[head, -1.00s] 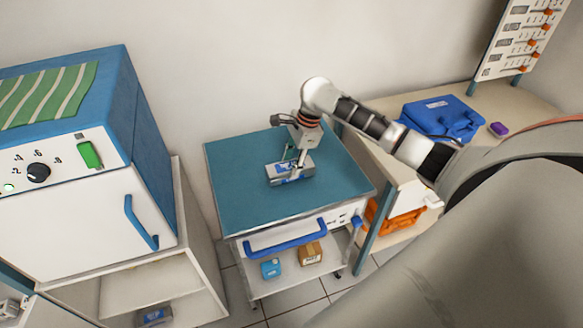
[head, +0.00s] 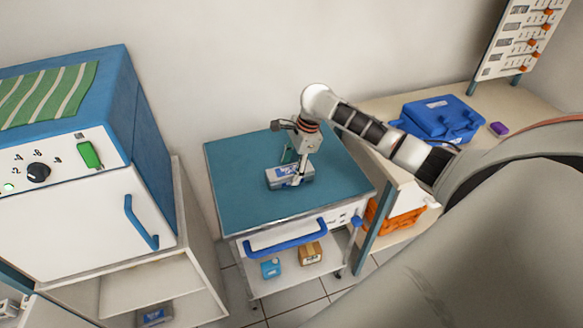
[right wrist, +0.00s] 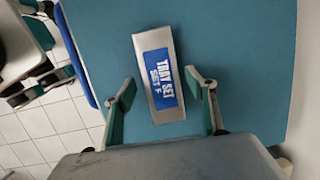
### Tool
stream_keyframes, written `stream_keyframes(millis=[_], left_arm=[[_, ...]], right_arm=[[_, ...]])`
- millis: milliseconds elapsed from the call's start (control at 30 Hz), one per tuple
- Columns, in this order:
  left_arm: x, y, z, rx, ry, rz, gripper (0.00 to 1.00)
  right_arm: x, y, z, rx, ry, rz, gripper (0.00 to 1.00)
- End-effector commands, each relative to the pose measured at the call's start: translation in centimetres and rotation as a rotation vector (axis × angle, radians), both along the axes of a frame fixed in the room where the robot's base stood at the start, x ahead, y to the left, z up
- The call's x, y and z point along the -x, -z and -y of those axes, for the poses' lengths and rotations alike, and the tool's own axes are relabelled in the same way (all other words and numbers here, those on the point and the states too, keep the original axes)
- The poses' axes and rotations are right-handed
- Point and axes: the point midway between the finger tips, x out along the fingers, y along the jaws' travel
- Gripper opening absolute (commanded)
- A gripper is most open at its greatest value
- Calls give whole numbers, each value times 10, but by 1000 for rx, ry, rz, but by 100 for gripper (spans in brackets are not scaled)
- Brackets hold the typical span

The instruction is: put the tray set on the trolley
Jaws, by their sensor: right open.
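The tray set (head: 281,179) is a flat silver-grey box with a blue label. It lies on the teal top of the trolley (head: 235,205) in the head view. In the right wrist view the tray set (right wrist: 163,98) shows its label reading "TRAY SET SET F". My right gripper (head: 297,178) is above and beside it. In the right wrist view my right gripper (right wrist: 166,122) has its fingers spread wide on either side of the box's near end, with gaps to the box.
Left of the trolley stands a blue and white cabinet (head: 75,215) with a dial. To the right, a bench (head: 395,105) carries a blue case (head: 440,118) and a purple item (head: 498,129). Small boxes sit on the trolley's lower shelf. Much of the trolley top is clear.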

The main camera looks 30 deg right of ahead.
Motion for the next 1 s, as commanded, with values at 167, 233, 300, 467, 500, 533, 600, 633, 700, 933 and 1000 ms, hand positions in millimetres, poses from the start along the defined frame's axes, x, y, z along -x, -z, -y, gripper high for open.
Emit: stream_keyframes(millis=[167, 233, 300, 467, 500, 533, 600, 633, 700, 933, 1000], left_arm=[[0, 0, 0, 0, 0, 0, 25], [0, 0, 0, 0, 0, -1, 25], [0, 0, 0, 0, 0, -1, 25], [0, 0, 0, 0, 0, -1, 25], [0, 0, 0, 0, 0, -1, 25], [0, 0, 0, 0, 0, -1, 25], [0, 0, 0, 0, 0, -1, 25], [0, 0, 0, 0, 0, -1, 25], [0, 0, 0, 0, 0, -1, 25], [0, 0, 0, 0, 0, -1, 25], [0, 0, 0, 0, 0, -1, 25]], right_arm=[[2, -23, 7, 3, -1, 5, 56], [4, -38, 10, 4, 0, 7, 56], [6, -52, 13, 6, 0, 5, 56], [11, -83, 19, 5, 0, 5, 56], [12, -89, 20, 3, -1, 5, 56], [13, -94, 21, 4, 0, 4, 56], [14, -102, 23, 3, -1, 3, 56], [15, -105, 23, 4, -1, 3, 56], [16, -111, 24, 2, 0, 3, 56], [17, -115, 25, 1, -1, 1, 56], [17, -115, 25, 1, -1, 1, 56]])
